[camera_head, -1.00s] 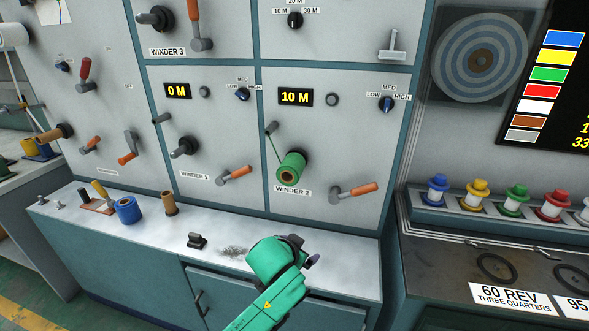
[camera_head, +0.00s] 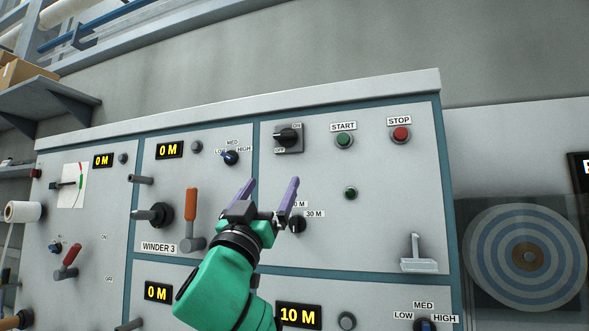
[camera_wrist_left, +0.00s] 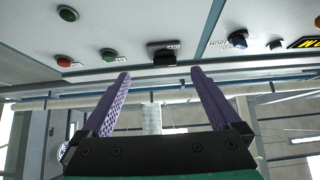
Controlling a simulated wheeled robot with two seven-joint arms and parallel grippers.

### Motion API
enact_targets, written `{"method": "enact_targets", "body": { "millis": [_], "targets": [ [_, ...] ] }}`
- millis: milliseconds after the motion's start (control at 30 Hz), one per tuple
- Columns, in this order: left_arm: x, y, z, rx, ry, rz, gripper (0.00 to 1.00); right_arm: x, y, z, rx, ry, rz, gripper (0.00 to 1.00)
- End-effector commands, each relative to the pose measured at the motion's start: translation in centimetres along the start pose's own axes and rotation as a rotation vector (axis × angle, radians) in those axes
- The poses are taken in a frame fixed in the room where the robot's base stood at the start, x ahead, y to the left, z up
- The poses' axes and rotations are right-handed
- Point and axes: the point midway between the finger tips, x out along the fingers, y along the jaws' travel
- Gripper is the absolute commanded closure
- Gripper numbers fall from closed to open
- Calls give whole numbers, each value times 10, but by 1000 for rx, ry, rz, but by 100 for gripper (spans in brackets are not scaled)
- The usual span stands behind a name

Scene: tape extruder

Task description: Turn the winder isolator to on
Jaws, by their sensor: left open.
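The winder isolator is a black rotary switch (camera_head: 288,137) on a square grey plate, with ON at its upper right and OFF at its lower left. Its handle lies roughly level in the head view; I cannot tell for sure which mark it is set to. My left gripper (camera_head: 271,184) is open and empty, its two purple fingers pointing up just below the switch in the picture. In the left wrist view the switch (camera_wrist_left: 166,55) shows beyond and between the spread fingertips (camera_wrist_left: 160,73), apart from them. My right gripper is not in view.
A green START button (camera_head: 344,140) and a red STOP button (camera_head: 401,134) sit right of the switch. Another green button (camera_head: 350,193) is below them. A length selector knob (camera_head: 298,225) is partly behind my gripper. An orange-handled lever (camera_head: 191,215) juts out at left.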

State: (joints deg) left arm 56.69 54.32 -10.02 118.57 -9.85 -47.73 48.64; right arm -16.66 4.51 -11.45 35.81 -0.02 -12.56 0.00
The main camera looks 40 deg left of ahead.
Motion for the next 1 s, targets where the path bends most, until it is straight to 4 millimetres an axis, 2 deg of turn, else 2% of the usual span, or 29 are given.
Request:
{"method": "enact_targets", "body": {
  "millis": [33,167,267,433,600,700,800,1000],
  "targets": [
    [0,-5,-16,-4,35,-7,3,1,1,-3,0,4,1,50],
    [11,-8,-28,-9,54,-10,3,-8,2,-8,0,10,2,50],
    [33,-8,-30,-10,51,-10,3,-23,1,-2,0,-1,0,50],
    [80,-9,-34,-10,49,-11,3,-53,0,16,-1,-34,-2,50],
    [123,-9,-34,-8,47,-10,3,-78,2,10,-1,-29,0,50],
    [138,-9,-33,-9,48,-11,3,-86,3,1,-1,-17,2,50],
    [145,-9,-31,-8,48,-9,3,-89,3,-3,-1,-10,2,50],
    [146,-8,-29,-8,48,-9,3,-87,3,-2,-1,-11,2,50]
  ]
}}
